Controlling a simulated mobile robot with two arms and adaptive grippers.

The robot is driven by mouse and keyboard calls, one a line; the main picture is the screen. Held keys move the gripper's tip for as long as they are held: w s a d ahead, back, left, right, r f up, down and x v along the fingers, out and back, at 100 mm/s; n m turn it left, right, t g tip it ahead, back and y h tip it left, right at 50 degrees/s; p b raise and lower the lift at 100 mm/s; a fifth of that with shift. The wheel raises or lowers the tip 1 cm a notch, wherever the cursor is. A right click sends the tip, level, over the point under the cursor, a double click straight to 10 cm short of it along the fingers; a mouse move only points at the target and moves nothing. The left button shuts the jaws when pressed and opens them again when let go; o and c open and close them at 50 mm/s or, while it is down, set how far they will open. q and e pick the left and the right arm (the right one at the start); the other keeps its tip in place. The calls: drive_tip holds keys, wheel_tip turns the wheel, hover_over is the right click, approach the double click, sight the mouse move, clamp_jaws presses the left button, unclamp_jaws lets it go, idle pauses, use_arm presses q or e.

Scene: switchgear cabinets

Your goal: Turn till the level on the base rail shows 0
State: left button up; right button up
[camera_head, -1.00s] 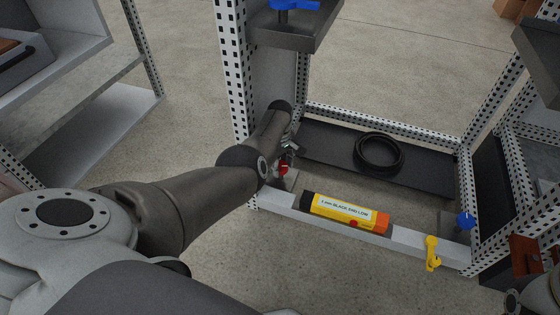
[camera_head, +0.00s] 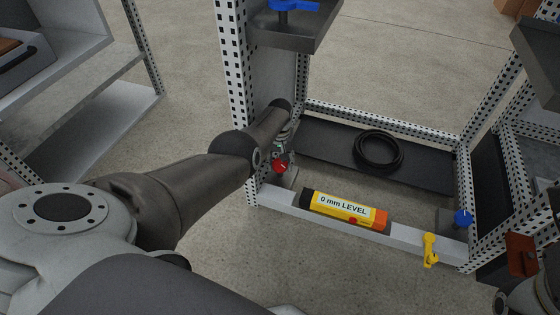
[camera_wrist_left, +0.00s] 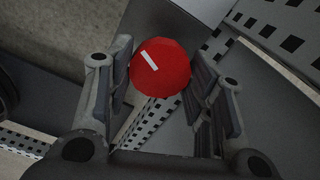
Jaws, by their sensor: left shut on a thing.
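The level (camera_head: 345,209) is a yellow bar with a black end and an orange end, lying on the front base rail (camera_head: 407,236). Its label reads "0 mm LEVEL". A red knob (camera_head: 280,167) stands by the left post of the frame. In the left wrist view the red knob (camera_wrist_left: 160,68) with a white mark sits between the two fingers of my left gripper (camera_wrist_left: 163,85), which is shut on it. In the head view my forearm hides most of this gripper. My right gripper does not show clearly; only part of my right arm is at the lower right edge.
A blue knob (camera_head: 462,219) stands at the frame's right corner and a yellow handle (camera_head: 430,249) hangs at the front rail. A black cable coil (camera_head: 379,151) lies on the dark panel inside.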

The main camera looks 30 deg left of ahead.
sight(280, 163)
use_arm(q)
drive_tip(key=shift+s+m, duration=0.1)
drive_tip(key=shift+m, duration=0.3)
drive_tip(key=o, duration=1)
drive_tip(key=shift+r, duration=0.15)
drive_tip(key=shift+r, duration=0.45)
wheel_tip(280, 163, up, 11)
drive_tip(key=shift+f, duration=0.15)
idle(0.4)
